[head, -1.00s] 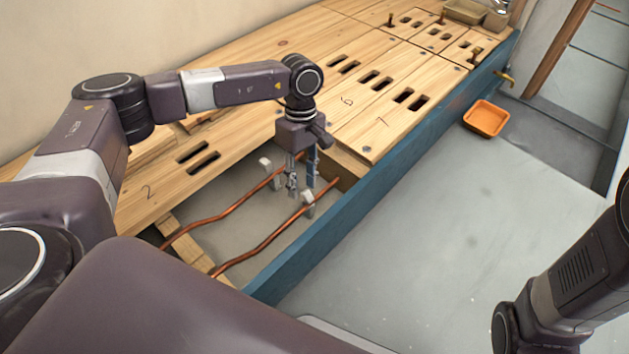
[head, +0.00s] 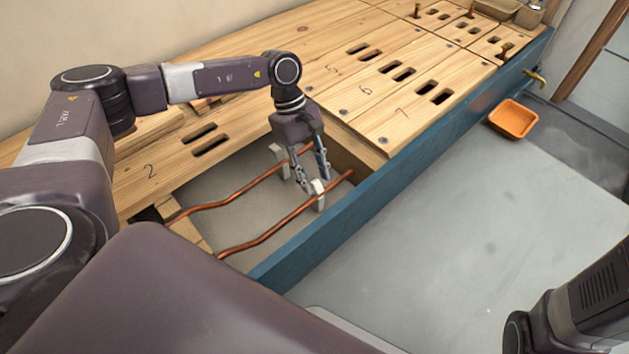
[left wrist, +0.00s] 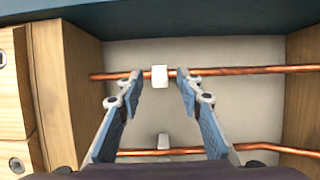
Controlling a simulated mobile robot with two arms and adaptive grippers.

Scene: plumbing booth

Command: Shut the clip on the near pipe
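The near pipe (head: 268,236) is copper and runs beside the blue side board in an open floor bay. It also shows at the top of the left wrist view (left wrist: 240,71). Its pale clip (head: 319,192) sits around it and shows as a white block in the left wrist view (left wrist: 160,76). I cannot tell whether its latch is open. My left gripper (head: 312,182) is open, pointing down at this clip. In the left wrist view its fingertips (left wrist: 158,82) are apart, one each side of the clip, with gaps. My right gripper is out of view.
A far copper pipe (head: 232,197) with its own pale clip (head: 277,152) runs alongside. Slotted wooden boards (head: 365,95) border the bay, with the blue side board (head: 345,218) in front. An orange tray (head: 513,119) lies on the clear grey floor.

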